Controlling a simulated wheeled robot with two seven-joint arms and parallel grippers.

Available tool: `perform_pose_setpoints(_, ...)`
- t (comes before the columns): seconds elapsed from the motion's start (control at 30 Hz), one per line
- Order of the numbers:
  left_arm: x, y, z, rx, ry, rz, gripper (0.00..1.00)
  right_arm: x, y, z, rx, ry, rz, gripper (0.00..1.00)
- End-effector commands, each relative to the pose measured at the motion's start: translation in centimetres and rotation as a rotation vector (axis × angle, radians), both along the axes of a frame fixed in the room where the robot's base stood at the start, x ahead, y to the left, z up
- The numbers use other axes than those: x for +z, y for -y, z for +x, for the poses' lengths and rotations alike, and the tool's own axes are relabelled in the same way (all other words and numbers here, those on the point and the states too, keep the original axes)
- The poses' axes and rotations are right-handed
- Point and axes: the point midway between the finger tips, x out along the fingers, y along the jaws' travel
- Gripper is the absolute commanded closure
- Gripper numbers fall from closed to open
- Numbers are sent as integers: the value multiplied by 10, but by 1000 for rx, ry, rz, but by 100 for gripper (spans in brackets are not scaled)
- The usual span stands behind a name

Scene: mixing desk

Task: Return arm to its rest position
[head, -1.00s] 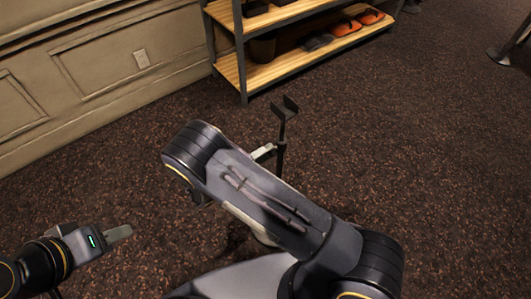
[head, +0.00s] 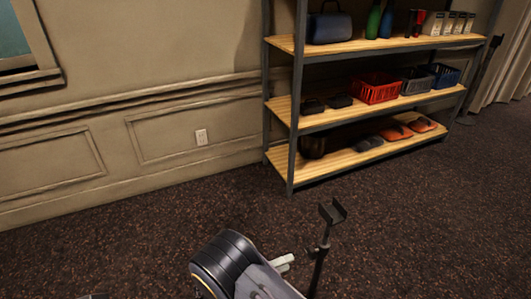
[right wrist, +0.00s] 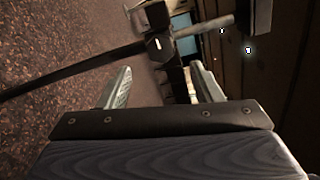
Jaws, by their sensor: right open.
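My right arm shows at the bottom of the head view, with a pale finger of my right gripper (head: 284,261) past its end. In the right wrist view the gripper's two pale fingers (right wrist: 163,86) stand wide apart, with nothing held between them. A thin black stand (head: 319,262) with a bracket on top rises just right of the gripper in the head view; whether they touch cannot be told. A dark pole (right wrist: 72,73) crosses the right wrist view beyond the fingers. My left gripper is not clearly visible in the head view.
A metal shelf rack with wooden boards (head: 285,155) stands against the wall, holding baskets (head: 377,88), bottles and shoes. Dark carpet (head: 430,230) lies open at the right.

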Motion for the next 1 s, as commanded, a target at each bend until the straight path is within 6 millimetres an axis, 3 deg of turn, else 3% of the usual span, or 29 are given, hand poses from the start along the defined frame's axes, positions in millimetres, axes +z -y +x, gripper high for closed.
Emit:
perform_pose_setpoints(0.17,4,0,0,0,0,0,64,17,14,0,-74,45,93,41)
perform_pose_setpoints(0.37,15,0,0,0,0,0,64,64,61,-17,-378,248,426,41)
perform_pose_setpoints(0.7,34,0,0,0,0,0,64,143,122,-82,-1095,786,941,41)
perform_pose_setpoints(1.0,52,0,0,0,0,0,64,209,138,-146,-1828,1353,1189,41)
